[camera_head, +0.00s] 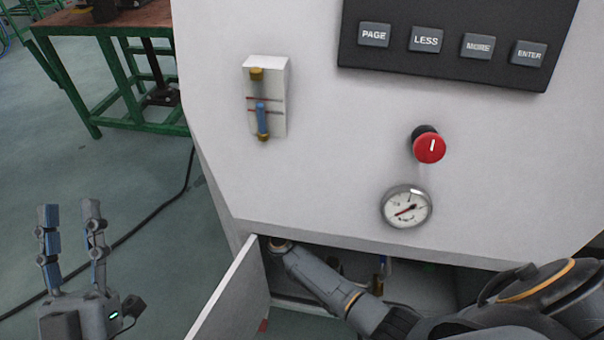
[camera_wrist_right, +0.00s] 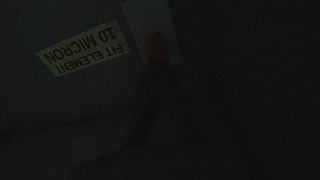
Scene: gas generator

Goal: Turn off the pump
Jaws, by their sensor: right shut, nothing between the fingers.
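The machine's white front panel (camera_head: 330,130) has a round red knob (camera_head: 430,148) with an upright white mark. Which part switches the pump is not marked. My right arm reaches into the open compartment (camera_head: 420,285) below the panel, and its hand is mostly hidden there in the head view. The right wrist view is very dark. My left gripper (camera_head: 72,222) is open and empty, left of the machine.
An open white door (camera_head: 235,295) stands at the compartment's left. A pressure gauge (camera_head: 406,207), a flow indicator (camera_head: 263,105) and a button pad (camera_head: 450,45) are on the panel. A yellow label (camera_wrist_right: 83,50) reads "10 MICRON". A green-framed table (camera_head: 120,22) stands behind; a cable crosses the floor.

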